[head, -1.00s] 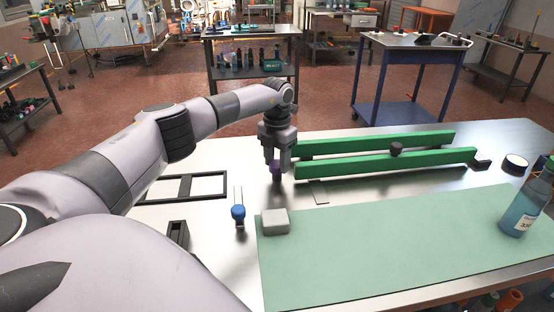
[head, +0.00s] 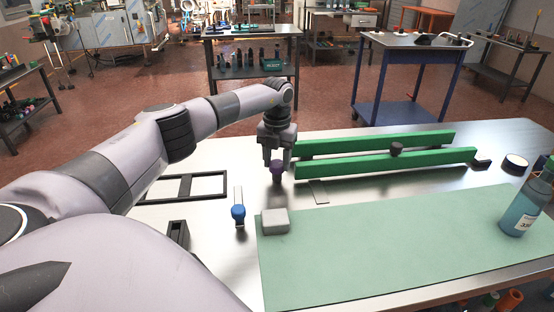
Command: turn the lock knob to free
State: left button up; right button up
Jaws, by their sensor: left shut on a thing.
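The lock knob (head: 278,168) is a small dark purple knob at the left end of the green rails, in the head view. My left gripper (head: 278,173) comes down on it from above and is shut on it, with a finger on either side. The knob's base and any lock mark are too small or hidden to tell. My right gripper is not in view.
Two green rails (head: 390,159) run to the right of the gripper, with a dark knob (head: 396,149) on them. The green mat (head: 380,245) is mostly clear.

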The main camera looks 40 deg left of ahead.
aim_at(277, 163)
pick_arm(q)
jog(key=shift+w, duration=0.1)
jog(key=o, duration=1.1)
jog(key=shift+c, duration=0.2)
jog(key=shift+r, duration=0.1)
notch_tip(277, 163, up, 7)
jog(key=shift+r+b, duration=0.1)
jog(key=shift+b, duration=0.4)
